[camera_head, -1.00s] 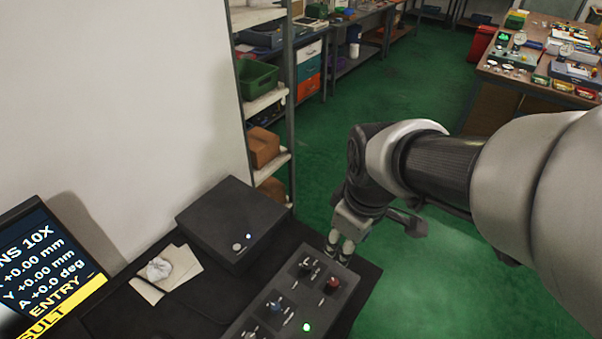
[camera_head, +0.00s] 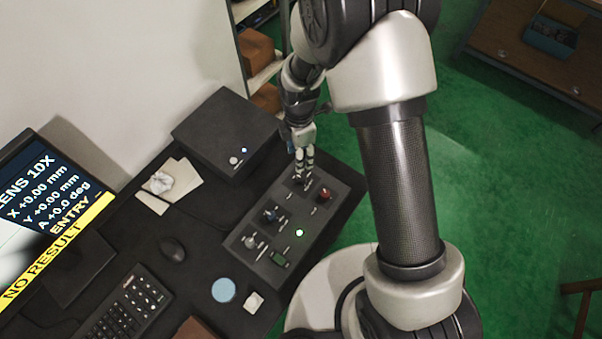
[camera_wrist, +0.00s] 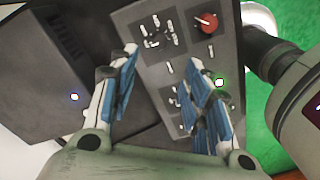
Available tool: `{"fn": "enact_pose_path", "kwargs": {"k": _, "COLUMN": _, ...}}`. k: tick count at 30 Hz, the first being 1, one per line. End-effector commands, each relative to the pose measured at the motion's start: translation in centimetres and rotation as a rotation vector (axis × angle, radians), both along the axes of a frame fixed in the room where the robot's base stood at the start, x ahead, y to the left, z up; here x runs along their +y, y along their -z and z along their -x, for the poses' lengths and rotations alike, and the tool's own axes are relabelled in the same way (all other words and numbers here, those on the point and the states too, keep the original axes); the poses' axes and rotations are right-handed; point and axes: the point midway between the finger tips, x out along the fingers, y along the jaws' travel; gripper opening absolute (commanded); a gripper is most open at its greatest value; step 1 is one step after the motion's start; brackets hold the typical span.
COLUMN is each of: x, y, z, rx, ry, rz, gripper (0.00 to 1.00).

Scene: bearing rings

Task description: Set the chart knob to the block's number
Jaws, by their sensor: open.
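The dark control panel (camera_head: 301,255) lies on the black desk and carries several knobs. A black knob (camera_wrist: 160,36) ringed by pale marks is at the panel's far end; in the head view my gripper (camera_head: 304,170) is just above it and partly hides it. My open gripper (camera_wrist: 160,72) has its fingers spread over the panel in the wrist view, with nothing between them. A red knob (camera_head: 325,194) is beside the black one. A blue-topped knob (camera_head: 270,215) and a grey knob (camera_head: 250,242) are nearer. I cannot tell which knob is the chart knob. No numbered block is recognisable.
A black box (camera_head: 225,130) stands left of the panel. The monitor (camera_head: 40,230) shows "NO RESULT". A mouse (camera_head: 172,249), keyboard (camera_head: 125,310), blue disc (camera_head: 223,290) and small whitish piece (camera_head: 253,302) are on the desk. Crumpled paper (camera_head: 160,183) lies near the wall.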

Motion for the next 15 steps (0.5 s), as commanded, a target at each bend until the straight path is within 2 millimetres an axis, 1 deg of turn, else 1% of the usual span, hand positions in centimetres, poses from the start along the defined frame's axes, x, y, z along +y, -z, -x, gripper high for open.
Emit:
{"fn": "enact_pose_path", "kwargs": {"k": 1, "x": -0.1, "y": 1.6, "z": 0.1, "rx": 0.004, "ry": 0.001, "rz": 0.001, "gripper": 0.44}}
{"fn": "enact_pose_path", "kwargs": {"k": 6, "x": -0.1, "y": 5.3, "z": 0.3, "rx": 0.002, "ry": 0.001, "rz": 0.001, "gripper": 0.44}}
{"fn": "enact_pose_path", "kwargs": {"k": 12, "x": -0.2, "y": 9.3, "z": 0.4, "rx": 0.002, "ry": 0.002, "rz": 0.001, "gripper": 0.44}}
{"fn": "enact_pose_path", "kwargs": {"k": 15, "x": -0.2, "y": 10.8, "z": 0.4, "rx": 0.001, "ry": 0.002, "rz": 0.0, "gripper": 0.44}}
